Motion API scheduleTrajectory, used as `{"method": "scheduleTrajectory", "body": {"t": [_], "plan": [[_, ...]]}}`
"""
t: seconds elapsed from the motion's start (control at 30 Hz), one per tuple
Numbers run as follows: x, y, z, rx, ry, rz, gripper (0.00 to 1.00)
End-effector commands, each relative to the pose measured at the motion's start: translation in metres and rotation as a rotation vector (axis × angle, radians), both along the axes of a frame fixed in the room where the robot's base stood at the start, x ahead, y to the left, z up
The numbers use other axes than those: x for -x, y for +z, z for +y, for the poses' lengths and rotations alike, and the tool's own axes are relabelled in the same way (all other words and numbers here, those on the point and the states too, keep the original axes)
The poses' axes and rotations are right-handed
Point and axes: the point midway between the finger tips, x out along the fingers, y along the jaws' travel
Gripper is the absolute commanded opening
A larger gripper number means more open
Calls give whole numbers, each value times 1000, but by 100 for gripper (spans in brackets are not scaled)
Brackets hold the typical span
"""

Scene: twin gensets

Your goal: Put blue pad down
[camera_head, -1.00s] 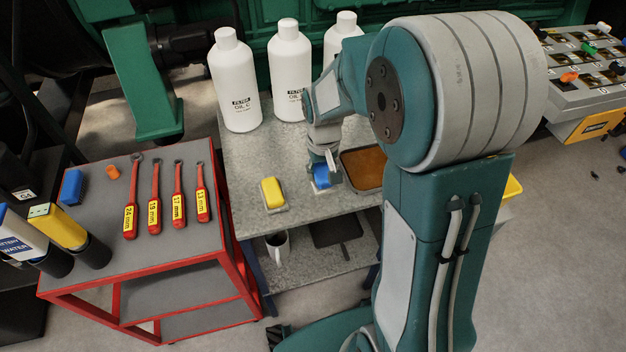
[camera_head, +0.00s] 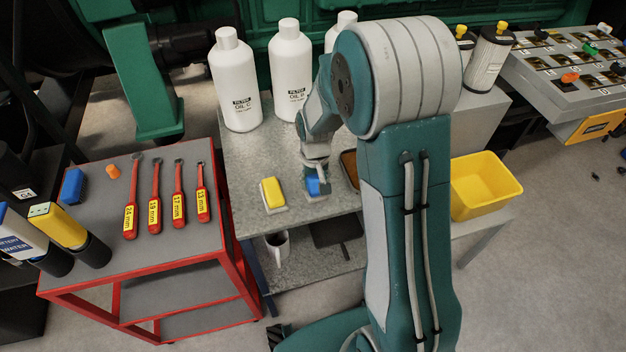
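The blue pad (camera_head: 313,186) is on the grey speckled table, or just above it; I cannot tell if it touches the top. It has a pale base and is just right of a yellow pad (camera_head: 272,192), which also has a pale base. My gripper (camera_head: 318,178) points down over the blue pad and appears closed on it. The fingers are small and partly hide the pad, and their contact is hard to see.
White oil bottles (camera_head: 237,85) stand along the table's back. A brown tray (camera_head: 349,168) is right of my gripper, mostly hidden by my arm. A red tool cart (camera_head: 100,255) stands at left. A yellow bin (camera_head: 485,190) is at right. Bare tabletop (camera_head: 250,150) lies behind the pads.

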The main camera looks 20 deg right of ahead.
Motion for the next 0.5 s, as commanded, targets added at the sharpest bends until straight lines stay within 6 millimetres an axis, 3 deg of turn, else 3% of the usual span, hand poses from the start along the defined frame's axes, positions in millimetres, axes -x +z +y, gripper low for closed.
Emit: {"method": "scheduleTrajectory", "body": {"t": [0.5], "plan": [[0, 5, 2, 2, -1, -1, 93]]}}
